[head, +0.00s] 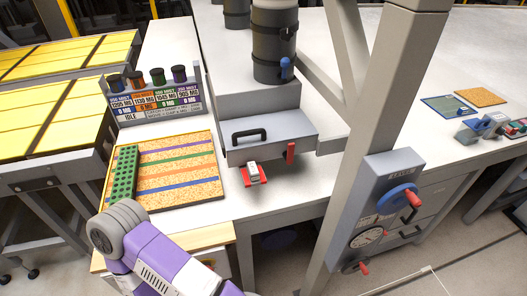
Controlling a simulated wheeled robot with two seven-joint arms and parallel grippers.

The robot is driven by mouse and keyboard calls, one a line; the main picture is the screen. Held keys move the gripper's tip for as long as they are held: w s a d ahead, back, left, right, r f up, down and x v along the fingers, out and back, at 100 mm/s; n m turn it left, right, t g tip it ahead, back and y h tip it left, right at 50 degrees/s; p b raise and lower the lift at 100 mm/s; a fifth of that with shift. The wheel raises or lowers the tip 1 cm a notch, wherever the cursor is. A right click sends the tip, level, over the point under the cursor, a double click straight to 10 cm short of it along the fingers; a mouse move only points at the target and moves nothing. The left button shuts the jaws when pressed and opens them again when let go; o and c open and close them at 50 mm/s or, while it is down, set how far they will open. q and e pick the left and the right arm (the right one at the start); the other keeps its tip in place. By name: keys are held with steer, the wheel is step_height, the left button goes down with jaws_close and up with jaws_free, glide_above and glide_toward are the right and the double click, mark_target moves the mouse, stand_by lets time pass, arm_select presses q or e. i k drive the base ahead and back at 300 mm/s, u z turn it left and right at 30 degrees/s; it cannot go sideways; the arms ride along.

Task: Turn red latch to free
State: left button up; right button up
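A red latch-like bar (291,153) stands upright on the front right of a grey box (270,140). A black handle (249,136) is on the same front, to its left. A second red piece with a white label (253,173) sticks out below the box's front edge; I cannot tell whether it is a latch too. A purple arm of mine with a grey round joint (118,228) shows at the lower left, apart from the box. Neither gripper shows in the head view.
A grey post (372,110) rises right of the box and carries a panel with a blue wheel (398,197), red handles and a gauge (366,237). A cork board (180,165) with a green perforated block (124,173) lies at left. A black cylinder (273,45) stands behind the box.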

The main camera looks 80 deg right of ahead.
mark_target(288, 156)
steer(key=z, duration=1.55)
steer(key=k, duration=0.5)
steer(key=z, duration=0.7)
